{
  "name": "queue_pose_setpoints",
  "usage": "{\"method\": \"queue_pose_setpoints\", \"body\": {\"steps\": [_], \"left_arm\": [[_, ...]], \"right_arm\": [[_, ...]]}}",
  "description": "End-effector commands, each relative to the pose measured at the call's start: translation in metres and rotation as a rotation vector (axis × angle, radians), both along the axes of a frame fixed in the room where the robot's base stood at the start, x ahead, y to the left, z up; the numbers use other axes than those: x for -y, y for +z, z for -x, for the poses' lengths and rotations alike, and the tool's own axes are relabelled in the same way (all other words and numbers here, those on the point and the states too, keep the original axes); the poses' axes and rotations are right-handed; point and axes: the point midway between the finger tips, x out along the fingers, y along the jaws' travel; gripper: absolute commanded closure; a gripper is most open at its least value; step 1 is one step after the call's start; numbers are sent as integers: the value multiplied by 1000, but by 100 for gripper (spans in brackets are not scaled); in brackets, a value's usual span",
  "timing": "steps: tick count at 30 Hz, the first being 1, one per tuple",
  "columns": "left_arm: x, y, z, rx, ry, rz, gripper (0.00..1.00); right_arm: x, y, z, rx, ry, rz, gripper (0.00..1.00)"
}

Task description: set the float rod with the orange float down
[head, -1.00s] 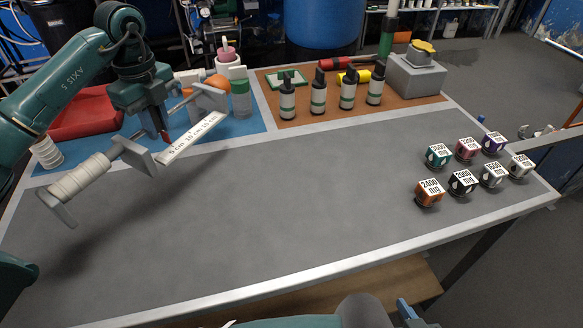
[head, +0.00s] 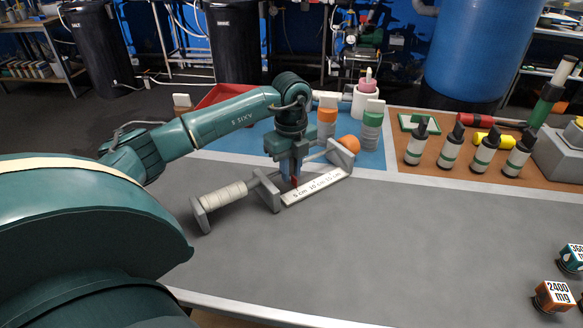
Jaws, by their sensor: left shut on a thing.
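The float rod (head: 315,156) runs slanting across the left middle of the table in the head view. Its orange float (head: 349,143) is at the far right end, and pale ribbed pieces (head: 225,195) are at the near left end. Grey upright plates (head: 265,191) stand along it, with a white strip marked in centimetres (head: 317,187) beside it. My left gripper (head: 294,181) points down and is shut on the rod between two plates. The fingers hide part of the rod. I cannot tell whether its weight rests on the plates. My right gripper is out of view.
Behind stand an orange-topped stack (head: 327,116), a green-topped stack (head: 371,122) and a red tray (head: 222,94). Several dark-capped bottles (head: 449,150) stand on the orange mat at right. Labelled cubes (head: 553,296) are at lower right. The middle grey tabletop (head: 400,240) is clear.

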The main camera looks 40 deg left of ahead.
Motion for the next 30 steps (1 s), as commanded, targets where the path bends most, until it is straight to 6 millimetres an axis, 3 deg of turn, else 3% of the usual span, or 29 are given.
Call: {"method": "queue_pose_setpoints", "body": {"steps": [10, 11, 18, 26, 30], "left_arm": [[0, -4, -1, 3, 0, 1, 100], [0, -5, 0, 1, 0, 0, 80], [0, -4, 0, 2, 0, 1, 60], [0, -2, 0, 2, 0, 1, 59], [0, 9, -1, 5, 0, 0, 59]], "right_arm": [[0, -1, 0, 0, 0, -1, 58], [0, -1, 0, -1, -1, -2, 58], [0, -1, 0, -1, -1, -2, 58], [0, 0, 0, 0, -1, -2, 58], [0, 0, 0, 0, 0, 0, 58]]}}
